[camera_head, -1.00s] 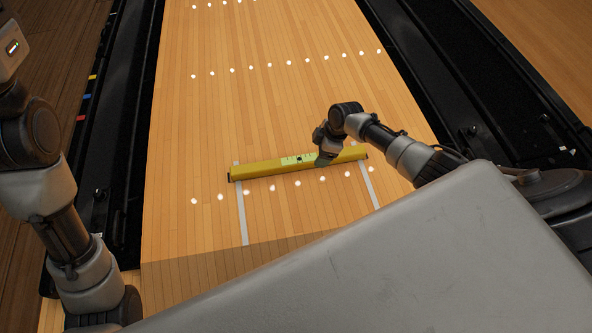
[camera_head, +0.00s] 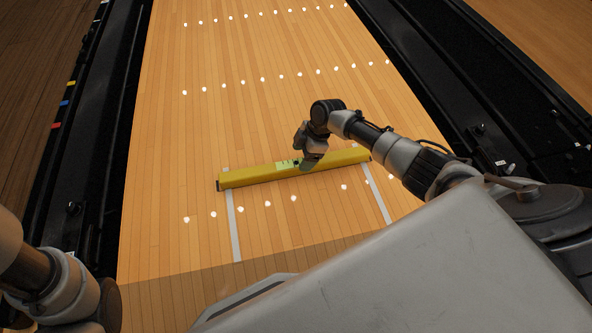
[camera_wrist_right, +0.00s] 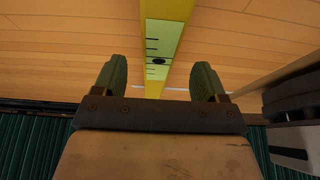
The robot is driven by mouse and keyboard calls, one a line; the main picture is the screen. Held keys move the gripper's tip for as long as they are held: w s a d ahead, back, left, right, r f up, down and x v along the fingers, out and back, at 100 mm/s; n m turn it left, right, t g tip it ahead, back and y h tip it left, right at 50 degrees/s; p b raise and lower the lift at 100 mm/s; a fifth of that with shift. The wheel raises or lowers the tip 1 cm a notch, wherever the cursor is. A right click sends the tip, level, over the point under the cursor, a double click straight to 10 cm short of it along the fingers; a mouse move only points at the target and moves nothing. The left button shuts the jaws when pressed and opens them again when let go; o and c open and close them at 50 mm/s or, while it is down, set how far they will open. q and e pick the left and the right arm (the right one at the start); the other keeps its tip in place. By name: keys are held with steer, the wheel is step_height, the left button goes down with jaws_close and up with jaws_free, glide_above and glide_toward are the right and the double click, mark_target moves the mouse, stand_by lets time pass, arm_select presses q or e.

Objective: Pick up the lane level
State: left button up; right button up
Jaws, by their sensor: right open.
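The lane level is a long yellow bar (camera_head: 245,176) lying across the wooden lane, with dark end caps and a pale green scale near its middle. My right gripper (camera_head: 308,163) is over the level, just right of the scale. In the right wrist view, the open gripper (camera_wrist_right: 168,82) has its two green fingers apart, with the level (camera_wrist_right: 154,88) running between them. Whether the fingers touch it cannot be told. My left arm is at the lower left edge of the head view; its gripper is out of view.
The lane (camera_head: 180,130) is bare around the level, with rows of white dots and two grey strips (camera_head: 234,230) near its front edge. Black gutters (camera_head: 85,130) run along both sides.

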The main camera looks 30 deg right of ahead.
mark_target(297, 162)
steer(key=b+x, duration=0.4)
steer(key=shift+f, duration=0.15)
steer(key=shift+w+a+f+b, duration=0.1)
steer(key=shift+a+f+b, duration=0.2)
steer(key=shift+b, duration=0.2)
steer(key=c, duration=1.1)
steer(key=shift+r, duration=0.1)
steer(key=shift+c, duration=0.6)
